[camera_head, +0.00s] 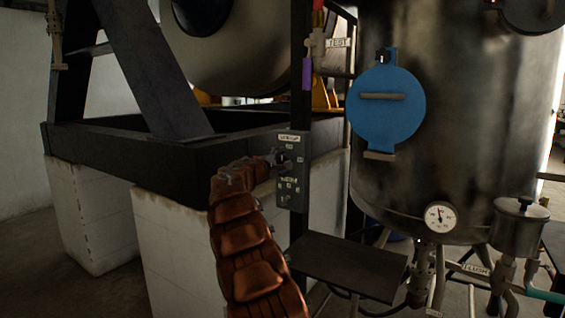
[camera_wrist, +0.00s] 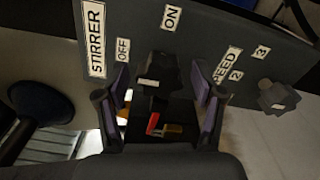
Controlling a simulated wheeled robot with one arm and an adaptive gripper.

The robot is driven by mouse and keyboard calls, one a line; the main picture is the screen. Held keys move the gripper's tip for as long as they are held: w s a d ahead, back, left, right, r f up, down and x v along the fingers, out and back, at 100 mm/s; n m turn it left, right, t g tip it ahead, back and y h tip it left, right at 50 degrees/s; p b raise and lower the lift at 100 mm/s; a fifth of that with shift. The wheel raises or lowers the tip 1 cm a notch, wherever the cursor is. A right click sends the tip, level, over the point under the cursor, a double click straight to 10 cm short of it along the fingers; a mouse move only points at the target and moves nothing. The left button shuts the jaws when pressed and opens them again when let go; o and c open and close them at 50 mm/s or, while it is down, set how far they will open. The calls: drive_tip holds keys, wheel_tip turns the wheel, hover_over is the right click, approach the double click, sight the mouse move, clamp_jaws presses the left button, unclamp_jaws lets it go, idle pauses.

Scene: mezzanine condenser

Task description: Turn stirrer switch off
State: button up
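The stirrer switch is a dark knob (camera_wrist: 160,68) on a grey control panel (camera_wrist: 215,45), below an ON label and beside an OFF label, with a STIRRER label to the left in the wrist view. The knob's setting is hard to tell. My gripper (camera_wrist: 160,90) is open, with its purple-padded fingers to either side of the knob and gaps showing between. In the head view the panel (camera_head: 291,195) hangs on a dark post, and my gripper (camera_head: 276,158) is at its upper part, partly hiding the knob.
A second knob (camera_wrist: 278,97) with speed labels is right of my gripper in the wrist view. A steel tank (camera_head: 455,120) with a blue hatch (camera_head: 386,102) and gauge (camera_head: 440,217) stands right. A dark plate (camera_head: 347,264) juts out below the panel.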

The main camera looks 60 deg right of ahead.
idle(0.3)
drive_tip(key=a, duration=1.2)
drive_tip(key=shift+s, duration=0.3)
idle(0.6)
drive_tip(key=s+a+f+m+g+y, duration=0.1)
drive_tip(key=s+a+f+y, duration=0.7)
drive_tip(key=a, duration=1)
drive_tip(key=s+a+f+m+g+y, duration=0.1)
drive_tip(key=s+a+f+y, duration=0.3)
drive_tip(key=s+a+f, duration=0.95)
drive_tip(key=s+a+f+m+g+y, duration=0.15)
drive_tip(key=s+a+f+y, duration=0.45)
drive_tip(key=s+a, duration=1.15)
drive_tip(key=w+a+r+p, duration=0.2)
drive_tip(key=r+p, duration=0.5)
drive_tip(key=w+a+r+t+p, duration=0.1)
drive_tip(key=w+a+r+p, duration=0.2)
drive_tip(key=r+p, duration=0.4)
drive_tip(key=shift+a+r, duration=0.3)
